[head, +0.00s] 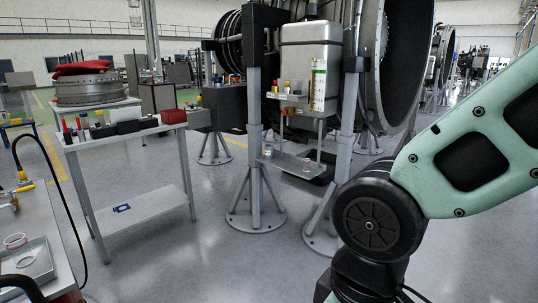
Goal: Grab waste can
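I cannot make out a waste can for certain. A small clear cup-like container with a reddish rim (17,243) stands in a shallow metal tray (40,268) at the lower left. A small pale item (306,172) is on the low shelf of the engine stand, too small to identify. My mint-green arm comes in from the right, with a dark round joint at the lower centre right. My gripper is outside the picture, so its state and hold do not show.
A grey worktable (125,140) with tools and a red box (173,116) stands at left. An engine stand (255,160) with splayed feet stands at centre. A black hose (65,200) arches at left. Grey floor (190,265) is clear in front.

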